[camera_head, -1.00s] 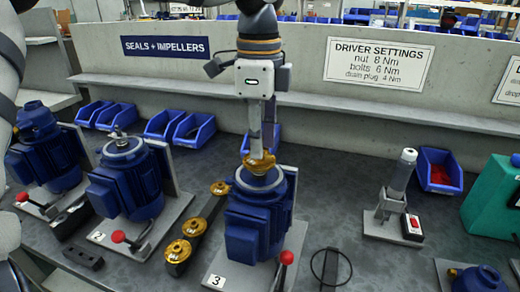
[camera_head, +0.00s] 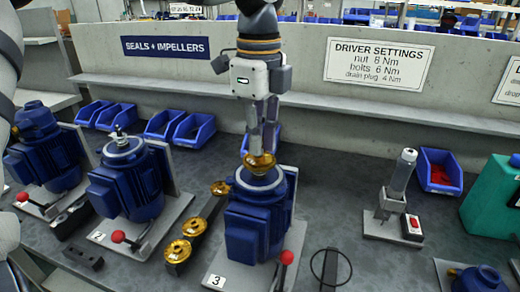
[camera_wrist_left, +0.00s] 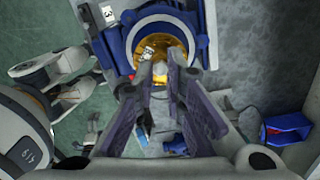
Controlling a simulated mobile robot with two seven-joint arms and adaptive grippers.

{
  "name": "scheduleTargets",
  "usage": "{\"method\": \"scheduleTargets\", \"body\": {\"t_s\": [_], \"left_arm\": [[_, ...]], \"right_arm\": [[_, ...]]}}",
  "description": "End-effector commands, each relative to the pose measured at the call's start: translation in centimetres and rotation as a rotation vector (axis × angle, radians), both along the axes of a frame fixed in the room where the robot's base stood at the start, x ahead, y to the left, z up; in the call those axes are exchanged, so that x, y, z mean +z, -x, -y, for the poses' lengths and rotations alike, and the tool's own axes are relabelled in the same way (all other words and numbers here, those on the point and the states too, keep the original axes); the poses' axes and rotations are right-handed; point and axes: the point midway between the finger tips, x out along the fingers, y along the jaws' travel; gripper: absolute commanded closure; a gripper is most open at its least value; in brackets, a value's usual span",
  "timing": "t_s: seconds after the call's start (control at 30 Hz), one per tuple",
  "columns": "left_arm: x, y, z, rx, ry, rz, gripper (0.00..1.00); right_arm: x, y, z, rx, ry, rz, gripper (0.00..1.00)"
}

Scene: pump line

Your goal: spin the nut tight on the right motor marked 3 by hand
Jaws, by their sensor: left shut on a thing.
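The right motor (camera_head: 258,222) is blue and stands upright on a grey base plate with a white label 3 (camera_head: 216,281). A brass impeller (camera_head: 259,164) sits on its top; it also shows below the fingers in the left wrist view (camera_wrist_left: 178,38). My left gripper (camera_head: 262,150) points straight down over the motor's centre. Its fingertips are closed at the middle of the impeller, on what I take to be the nut. The nut itself is mostly hidden between the fingertips. My right gripper does not show.
Motor 2 (camera_head: 125,180) and another blue motor (camera_head: 45,150) stand to the left. A red-knobbed lever (camera_head: 287,257) stands by motor 3. A driver in a stand (camera_head: 397,185) is to the right.

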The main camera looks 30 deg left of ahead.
Motion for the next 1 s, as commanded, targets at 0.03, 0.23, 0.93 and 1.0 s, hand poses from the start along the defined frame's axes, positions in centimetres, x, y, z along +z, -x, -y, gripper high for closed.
{"method": "scheduleTargets", "body": {"t_s": [0.03, 0.23, 0.93, 1.0], "left_arm": [[0.01, -0.06, -0.02, -0.100, 0.000, 0.002, 1.00], [0.00, -0.09, -0.02, -0.307, 0.000, 0.002, 1.00], [-0.02, -0.18, 0.01, -0.916, 0.000, 0.005, 1.00], [-0.02, -0.19, 0.01, -0.932, 0.001, 0.005, 1.00]], "right_arm": [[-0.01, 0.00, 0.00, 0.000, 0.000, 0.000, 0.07], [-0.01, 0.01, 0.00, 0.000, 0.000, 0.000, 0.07], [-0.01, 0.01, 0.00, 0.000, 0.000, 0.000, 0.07], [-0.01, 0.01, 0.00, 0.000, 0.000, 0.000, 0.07]]}}
